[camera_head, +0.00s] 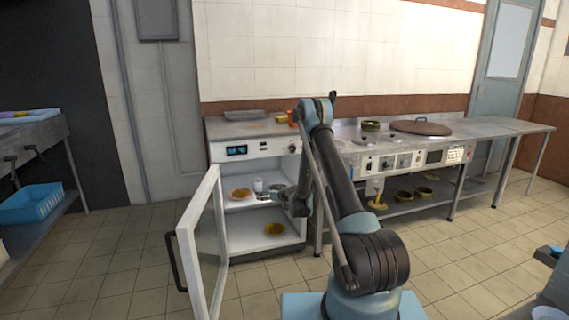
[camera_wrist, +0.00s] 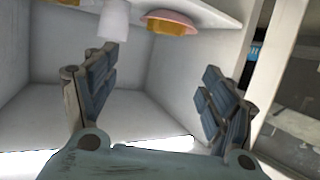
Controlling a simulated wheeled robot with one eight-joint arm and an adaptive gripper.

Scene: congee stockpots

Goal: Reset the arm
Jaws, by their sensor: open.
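My arm reaches toward a white cabinet that stands open. My gripper (camera_head: 270,196) is at the front of its upper compartment in the head view. In the wrist view, which looks upside down, my gripper (camera_wrist: 160,62) has its two fingers spread wide with nothing between them. A white cup (camera_head: 258,185) stands on the cabinet's middle shelf; it also shows in the wrist view (camera_wrist: 114,20).
The glass cabinet door (camera_head: 205,250) stands swung open toward the front left. A steel stove counter (camera_head: 400,150) with a round lid (camera_head: 420,127) runs right. The tiled floor at right is mostly clear.

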